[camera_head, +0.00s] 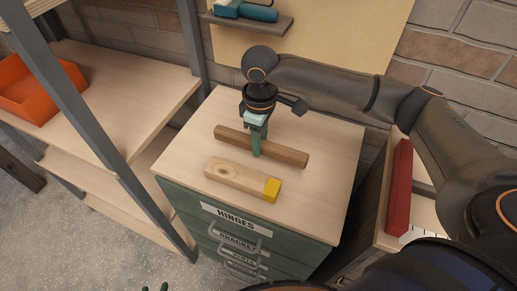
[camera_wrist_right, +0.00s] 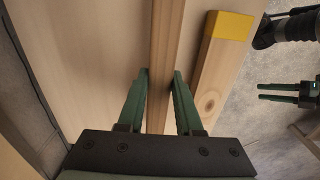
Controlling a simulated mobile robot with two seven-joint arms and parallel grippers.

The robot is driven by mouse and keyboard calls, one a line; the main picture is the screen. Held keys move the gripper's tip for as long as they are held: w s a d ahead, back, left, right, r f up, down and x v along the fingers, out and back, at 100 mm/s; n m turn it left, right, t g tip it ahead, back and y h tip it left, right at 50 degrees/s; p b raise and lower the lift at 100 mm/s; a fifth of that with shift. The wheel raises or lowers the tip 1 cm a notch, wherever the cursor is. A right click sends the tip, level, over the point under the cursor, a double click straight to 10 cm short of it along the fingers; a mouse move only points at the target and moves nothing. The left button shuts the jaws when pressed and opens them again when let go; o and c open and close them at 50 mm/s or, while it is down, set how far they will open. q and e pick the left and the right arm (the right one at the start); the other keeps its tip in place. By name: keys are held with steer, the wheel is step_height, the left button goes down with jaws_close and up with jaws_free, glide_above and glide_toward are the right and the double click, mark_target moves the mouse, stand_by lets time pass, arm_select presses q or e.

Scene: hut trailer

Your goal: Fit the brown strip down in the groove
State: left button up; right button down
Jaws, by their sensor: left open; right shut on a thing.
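The brown strip (camera_head: 287,153) is a long plain bar lying level over the wooden cabinet top (camera_head: 320,185). My right gripper (camera_head: 257,150) points down and is shut on the strip near its middle. In the right wrist view, the strip (camera_wrist_right: 166,50) runs between the two green fingers (camera_wrist_right: 161,80). I cannot tell whether the strip touches the top. A paler wooden block (camera_head: 232,177) with a yellow end (camera_head: 271,189) lies apart in front of it, roughly parallel. No groove can be made out. My left gripper (camera_head: 155,289) is open and empty at the bottom edge; it also shows in the right wrist view (camera_wrist_right: 260,92).
The green drawer cabinet has a HINGES label (camera_head: 236,219) and pull handles. A shelf unit with grey posts (camera_head: 90,120) and an orange bin (camera_head: 38,92) stands left. A small wall shelf (camera_head: 247,22) hangs behind. A red item (camera_head: 398,188) lies at right.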

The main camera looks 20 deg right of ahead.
steer(key=shift+w+f, duration=0.2)
steer(key=shift+f, duration=1.6)
steer(key=shift+f, duration=0.1)
steer(key=c, duration=0.6)
jaws_free()
